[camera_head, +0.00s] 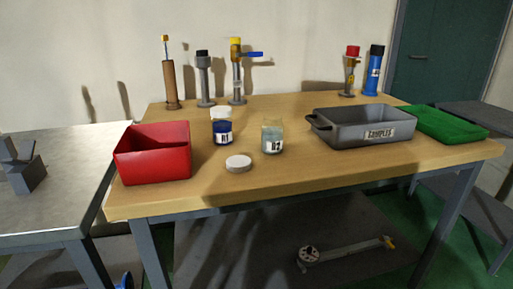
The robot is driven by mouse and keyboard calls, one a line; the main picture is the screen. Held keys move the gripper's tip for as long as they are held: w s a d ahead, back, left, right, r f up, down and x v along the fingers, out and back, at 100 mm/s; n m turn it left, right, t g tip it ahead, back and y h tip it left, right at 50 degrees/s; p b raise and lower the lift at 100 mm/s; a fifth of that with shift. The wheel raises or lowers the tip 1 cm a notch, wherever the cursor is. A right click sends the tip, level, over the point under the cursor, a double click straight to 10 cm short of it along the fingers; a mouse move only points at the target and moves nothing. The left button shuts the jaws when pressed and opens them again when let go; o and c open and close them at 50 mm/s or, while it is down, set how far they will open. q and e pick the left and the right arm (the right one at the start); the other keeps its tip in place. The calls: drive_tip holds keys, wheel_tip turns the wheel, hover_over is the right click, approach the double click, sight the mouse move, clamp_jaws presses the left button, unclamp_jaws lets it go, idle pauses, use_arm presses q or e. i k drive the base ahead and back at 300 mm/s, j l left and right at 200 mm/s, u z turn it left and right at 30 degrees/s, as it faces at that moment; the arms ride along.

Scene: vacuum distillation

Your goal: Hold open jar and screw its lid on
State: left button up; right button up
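A clear glass jar labelled "H2" (272,136) stands upright near the middle of the wooden table, with pale contents and no lid on it. A round white lid (238,163) lies flat on the table in front and to the left of it, apart from it. A second jar with a dark blue body, labelled "H1" (222,131), stands to the left of the open jar, with a white lid (221,113) on top. Neither of my grippers shows in the head view.
A red bin (153,153) stands at the left, and a grey "SAMPLES" tray (362,128) and green tray (449,124) at the right. Several upright fittings, one a brown cylinder (170,83), line the back. The table's front middle (310,175) is clear.

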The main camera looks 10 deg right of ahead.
sight(271, 127)
drive_tip(key=i+l, duration=0.2)
drive_tip(key=l, duration=0.15)
drive_tip(key=i+l, duration=0.15)
drive_tip(key=l, duration=0.2)
drive_tip(key=i+l, duration=0.35)
drive_tip(key=l, duration=0.3)
drive_tip(key=u, duration=1.15)
